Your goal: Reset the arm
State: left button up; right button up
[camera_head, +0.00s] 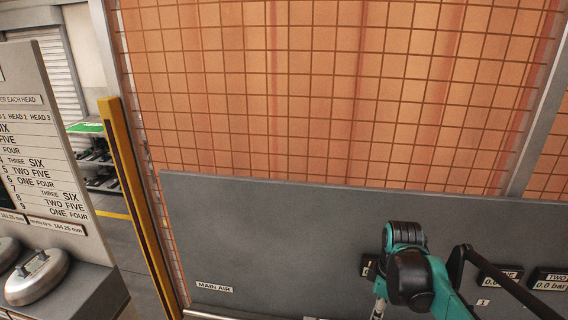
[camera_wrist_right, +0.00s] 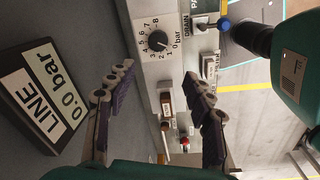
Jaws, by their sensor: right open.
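My right gripper (camera_wrist_right: 158,77) is open and empty in the right wrist view, its two purple-padded fingers spread apart. A control panel lies beyond the fingers. Its black dial knob (camera_wrist_right: 159,50), with a scale marked in bar, shows past the fingertips, apart from them. My left arm and gripper are in neither view.
A LINE display (camera_wrist_right: 42,100) reads 0.0 bar. A blue-tipped lever (camera_wrist_right: 223,25) sits by the DRAIN label, and a red button (camera_wrist_right: 184,145) is lower down. An orange mesh fence (camera_head: 320,90) stands behind the grey board (camera_head: 270,235). A lettered sign board (camera_head: 45,140) stands left.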

jog(key=s+a+f+m+t+b, duration=0.3)
jog(key=s+a+m+t, duration=0.3)
jog(key=s+a+m, duration=0.3)
jog(key=shift+s+f+m, duration=0.45)
jog(key=shift+f+m, duration=0.25)
jog(key=shift+m, duration=0.3)
